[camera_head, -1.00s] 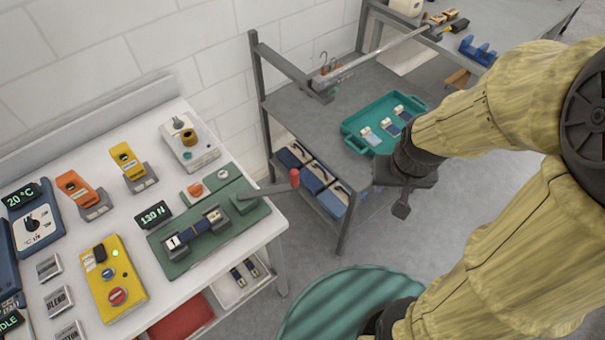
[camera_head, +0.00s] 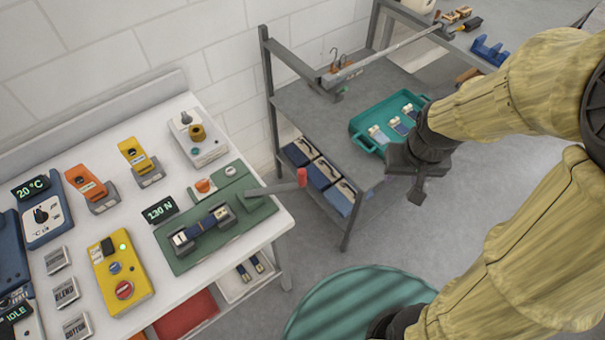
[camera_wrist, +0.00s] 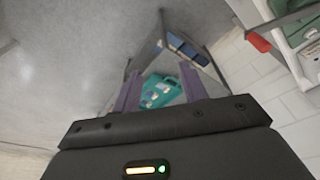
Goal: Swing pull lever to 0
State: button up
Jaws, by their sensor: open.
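The pull lever (camera_head: 272,188) is a grey arm with a red knob (camera_head: 302,177) at its end. It sticks out to the right from the green fixture (camera_head: 185,258) on the white bench. A strip with dark blue and metal parts lies across the fixture, beside a display reading 130 N (camera_head: 160,210). My gripper (camera_head: 418,190) is to the right of the red knob, apart from it, by the grey side table. In the wrist view my gripper (camera_wrist: 160,88) is open with nothing between its fingers; the red knob (camera_wrist: 258,42) shows at the upper right.
A teal tray (camera_head: 362,142) with several small items stands on the grey side table (camera_head: 300,105), close to my gripper. Blue bins (camera_head: 320,174) sit on its lower shelf. The white bench holds a yellow control box (camera_head: 122,275) and other devices. Floor shows between bench and gripper.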

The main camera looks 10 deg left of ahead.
jog(key=w+a+r+n+g+p, duration=0.1)
jog(key=w+a+n+p, duration=0.15)
jog(key=a, duration=0.45)
jog(key=w+a+r+n+p, duration=0.1)
jog(key=w+a+n, duration=0.2)
jog(key=a, duration=0.3)
jog(key=n+g, duration=0.1)
jog(key=n, duration=0.2)
send_over(302, 170)
jog(key=shift+s+r+p, duration=0.1)
jog(key=shift+r+p, duration=0.15)
jog(key=shift+p, duration=0.05)
notch_tip(302, 170, down, 17)
jog(key=p, duration=0.4)
jog(key=shift+f+p, duration=0.2)
jog(key=shift+p, duration=0.1)
jog(key=shift+c, duration=0.4)
grip_shut()
